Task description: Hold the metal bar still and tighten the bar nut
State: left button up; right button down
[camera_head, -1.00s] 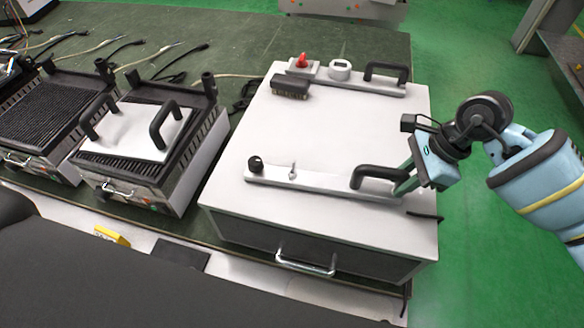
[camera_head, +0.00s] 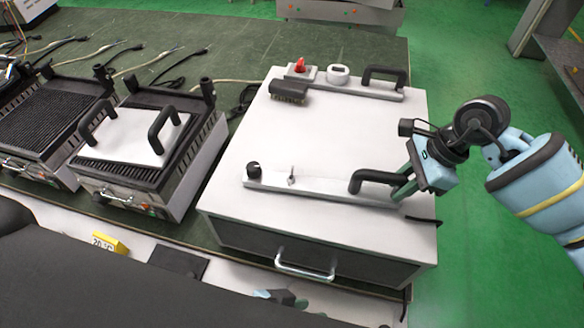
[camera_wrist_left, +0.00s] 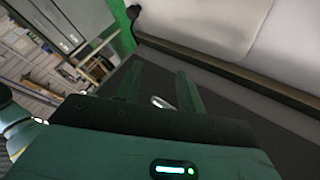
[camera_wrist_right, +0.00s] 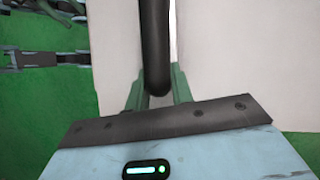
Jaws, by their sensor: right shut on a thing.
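The metal bar (camera_head: 325,189) lies along the front of the white box top (camera_head: 330,130). It carries a black round knob (camera_head: 254,169) at its left end, a small upright metal piece (camera_head: 291,176), and a black handle (camera_head: 375,178) at its right end. I cannot tell which small part is the bar nut. My right gripper (camera_head: 402,190) is shut on the black handle, which also shows between its fingers in the right wrist view (camera_wrist_right: 155,70). My left gripper (camera_wrist_left: 158,82) is open and empty, low in front of the box; part of it shows in the head view (camera_head: 283,298).
A second bar (camera_head: 345,84) with a handle, a red switch (camera_head: 300,66) and a black connector (camera_head: 289,91) are at the back of the box. A metal drawer handle (camera_head: 305,270) sticks out in front. Grills (camera_head: 150,150) stand at the left.

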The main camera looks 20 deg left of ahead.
pick_arm(q)
notch_tip(320, 180, up, 3)
jog(key=d+m+g, duration=0.2)
notch_tip(320, 180, up, 24)
jog(key=n+g+y, duration=0.2)
jog(key=g+y, duration=0.1)
jog(key=y, duration=0.5)
send_over(292, 177)
jog(key=shift+f, duration=0.1)
jog(key=shift+f, duration=0.1)
notch_tip(292, 177, down, 12)
jog(key=shift+r, duration=0.1)
